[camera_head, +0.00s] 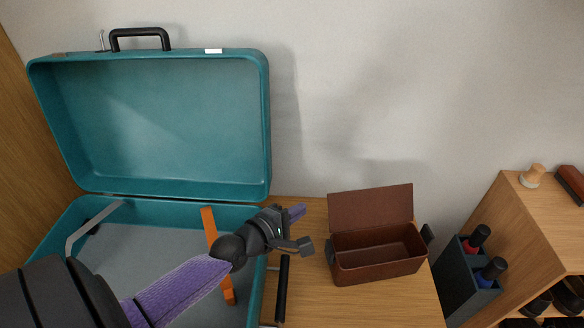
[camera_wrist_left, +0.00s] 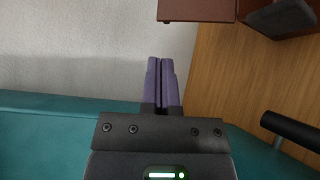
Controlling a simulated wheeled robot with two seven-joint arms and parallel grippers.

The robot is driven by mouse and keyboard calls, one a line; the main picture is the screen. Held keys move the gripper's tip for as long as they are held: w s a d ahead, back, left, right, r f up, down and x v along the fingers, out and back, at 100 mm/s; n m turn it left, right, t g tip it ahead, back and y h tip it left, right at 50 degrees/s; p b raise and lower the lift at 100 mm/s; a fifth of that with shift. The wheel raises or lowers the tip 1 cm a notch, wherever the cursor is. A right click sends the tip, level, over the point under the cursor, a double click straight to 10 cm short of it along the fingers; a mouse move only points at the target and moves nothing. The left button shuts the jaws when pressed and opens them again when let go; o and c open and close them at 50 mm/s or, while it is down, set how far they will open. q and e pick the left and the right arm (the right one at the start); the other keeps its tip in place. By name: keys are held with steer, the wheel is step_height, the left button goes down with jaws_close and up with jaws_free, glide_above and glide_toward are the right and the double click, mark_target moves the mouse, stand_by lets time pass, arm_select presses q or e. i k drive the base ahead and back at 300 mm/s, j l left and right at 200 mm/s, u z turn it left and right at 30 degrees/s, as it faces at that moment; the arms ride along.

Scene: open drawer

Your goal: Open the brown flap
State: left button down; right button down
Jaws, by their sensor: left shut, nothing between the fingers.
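The brown flap (camera_head: 371,206) is the lid of a small brown box (camera_head: 377,268). It stands raised at the box's back edge, and the box's inside shows open and empty. The flap (camera_wrist_left: 196,10) also shows at the top of the left wrist view, next to part of the box (camera_wrist_left: 285,12). My left gripper (camera_head: 298,211) is to the left of the flap, above the suitcase's right edge and apart from the flap. Its purple fingers (camera_wrist_left: 160,64) are together with nothing between them. My right gripper is not seen.
An open teal suitcase (camera_head: 155,125) fills the left, with an orange strip (camera_head: 209,222) inside. A black bar handle (camera_head: 283,288) is near its right side. A dark holder (camera_head: 462,282) with bottles and a wooden shelf (camera_head: 528,225) stand right. Bare wooden tabletop (camera_head: 375,305) lies before the box.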

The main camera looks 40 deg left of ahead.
mark_target(374, 207)
steer(key=k+l, duration=0.8)
steer(key=l, duration=0.1)
